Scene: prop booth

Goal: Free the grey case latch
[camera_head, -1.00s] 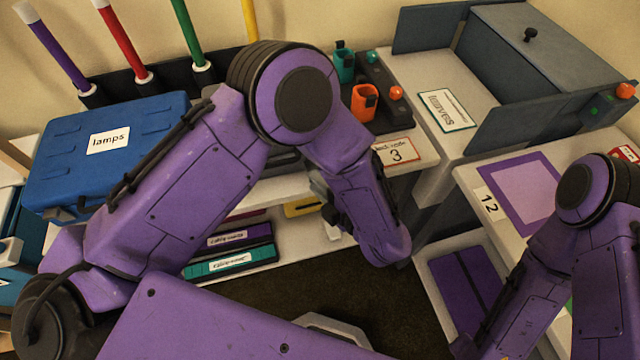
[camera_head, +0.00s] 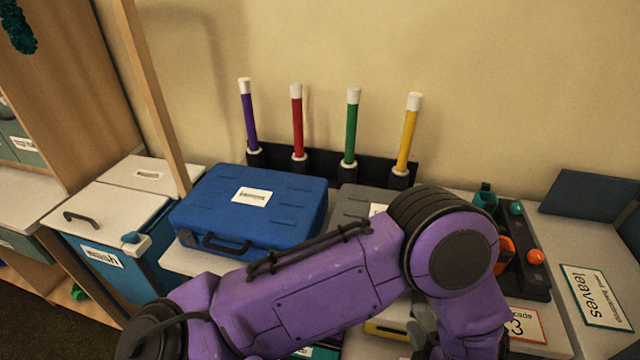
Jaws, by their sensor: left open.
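The grey case (camera_head: 352,203) lies on the counter right of the blue case. Only its top back part and a bit of its white label show. Its front and its latch are hidden behind my left arm. My left gripper (camera_head: 424,330) hangs below the elbow, in front of the counter and lower than the grey case. My right gripper is out of view.
A blue case (camera_head: 290,200) with a front handle stands left of the grey one. Several coloured tubes stand in a black rack (camera_head: 325,168) behind. A black tray (camera_head: 535,280) with orange and teal pieces and a "leaves" card (camera_head: 597,298) are at right. A blue-fronted bin (camera_head: 110,235) is at left.

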